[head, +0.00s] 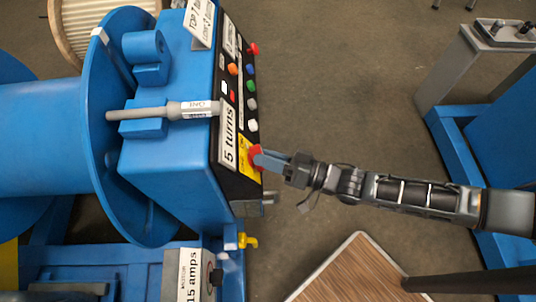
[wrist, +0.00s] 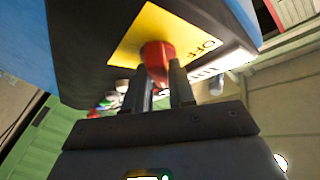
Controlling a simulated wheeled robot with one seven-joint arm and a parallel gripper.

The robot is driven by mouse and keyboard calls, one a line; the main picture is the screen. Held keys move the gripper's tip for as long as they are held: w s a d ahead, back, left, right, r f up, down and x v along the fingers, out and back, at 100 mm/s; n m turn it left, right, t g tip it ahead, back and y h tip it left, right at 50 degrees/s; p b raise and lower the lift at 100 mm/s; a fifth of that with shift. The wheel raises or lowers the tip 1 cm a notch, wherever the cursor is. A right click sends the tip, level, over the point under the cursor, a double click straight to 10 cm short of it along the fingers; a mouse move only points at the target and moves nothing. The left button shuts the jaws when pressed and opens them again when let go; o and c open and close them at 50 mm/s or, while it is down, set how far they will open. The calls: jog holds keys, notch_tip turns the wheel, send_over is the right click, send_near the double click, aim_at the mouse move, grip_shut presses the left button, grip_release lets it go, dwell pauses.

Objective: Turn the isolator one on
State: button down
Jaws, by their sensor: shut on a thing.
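The isolator is a red knob on a yellow plate (head: 246,147) at the lower end of the black panel on the blue machine. In the wrist view the yellow plate (wrist: 150,32) carries the word OFF, and the red knob (wrist: 157,52) stands out from it. My gripper (head: 262,158) reaches in from the right and is shut on the red knob. In the wrist view its two fingers (wrist: 164,82) stand on either side of the knob. The knob's pointing direction is hidden by the fingers.
Several coloured buttons (head: 250,86) sit on the panel above the knob. A yellow tap-like handle (head: 248,241) and a box labelled 15 amps (head: 188,275) are below. A wooden table (head: 350,272) stands at lower right. The floor (head: 340,90) right of the panel is clear.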

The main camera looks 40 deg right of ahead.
dwell(0.4)
jog(key=c, duration=1)
grip_release()
jog(key=shift+c, duration=0.2)
jog(key=shift+s, duration=0.1)
jog(key=v, duration=0.7)
jog(key=shift+s+d, duration=0.2)
jog(key=shift+s, duration=0.1)
